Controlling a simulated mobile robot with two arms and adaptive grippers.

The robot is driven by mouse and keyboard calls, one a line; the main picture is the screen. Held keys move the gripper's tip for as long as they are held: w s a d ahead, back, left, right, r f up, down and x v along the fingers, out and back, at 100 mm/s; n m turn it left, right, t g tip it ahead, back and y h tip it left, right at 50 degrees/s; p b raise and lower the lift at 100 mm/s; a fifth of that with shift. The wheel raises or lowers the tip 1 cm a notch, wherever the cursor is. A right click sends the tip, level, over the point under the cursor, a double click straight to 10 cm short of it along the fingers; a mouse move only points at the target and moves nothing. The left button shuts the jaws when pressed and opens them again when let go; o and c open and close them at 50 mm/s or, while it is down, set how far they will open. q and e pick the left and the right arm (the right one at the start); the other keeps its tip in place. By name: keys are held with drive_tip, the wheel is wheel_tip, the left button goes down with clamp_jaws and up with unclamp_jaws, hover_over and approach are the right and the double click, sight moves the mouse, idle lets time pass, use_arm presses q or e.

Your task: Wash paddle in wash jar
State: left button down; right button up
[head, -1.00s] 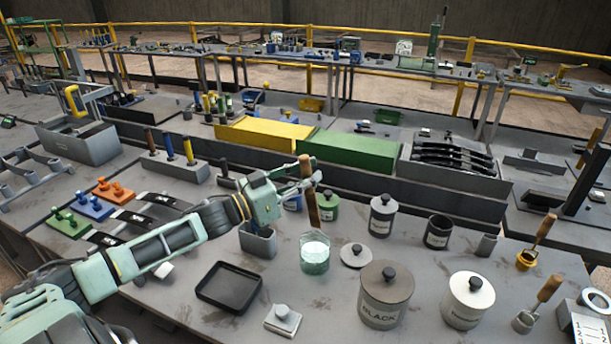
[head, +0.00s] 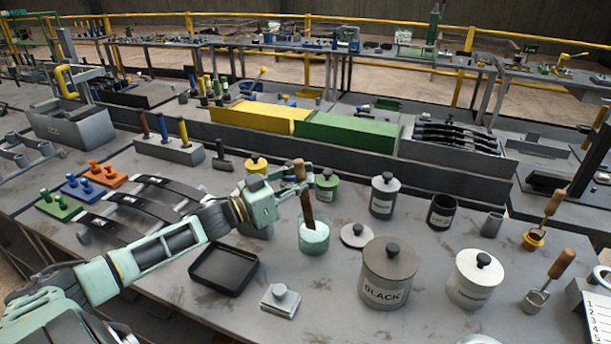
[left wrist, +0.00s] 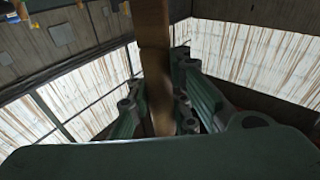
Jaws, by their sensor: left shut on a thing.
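My left gripper (head: 287,190) is shut on the wooden paddle (head: 306,209) near its upper end. The paddle is close to upright, slightly tilted, with its lower end inside the mouth of the wash jar (head: 313,241). The jar is clear glass with pale, whitish liquid in it. I cannot tell how deep the paddle's tip goes. In the left wrist view the paddle (left wrist: 155,65) runs up between the two green fingers. My right gripper does not show.
A loose lid (head: 357,235) lies right of the jar. The lidded BLACK pot (head: 387,277), a white pot (head: 474,280) and a grey canister (head: 384,196) stand to the right.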

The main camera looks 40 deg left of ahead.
sight(303, 200)
use_arm(q)
drive_tip(key=f+b, duration=0.1)
drive_tip(key=f, duration=0.2)
drive_tip(key=shift+w+d+f+b, duration=0.15)
drive_tip(key=shift+d+f+b, duration=0.05)
drive_tip(key=shift+b, duration=0.2)
drive_tip(key=shift+w+d+f+b, duration=0.15)
drive_tip(key=shift+f+b, duration=0.45)
drive_tip(key=shift+f, duration=0.5)
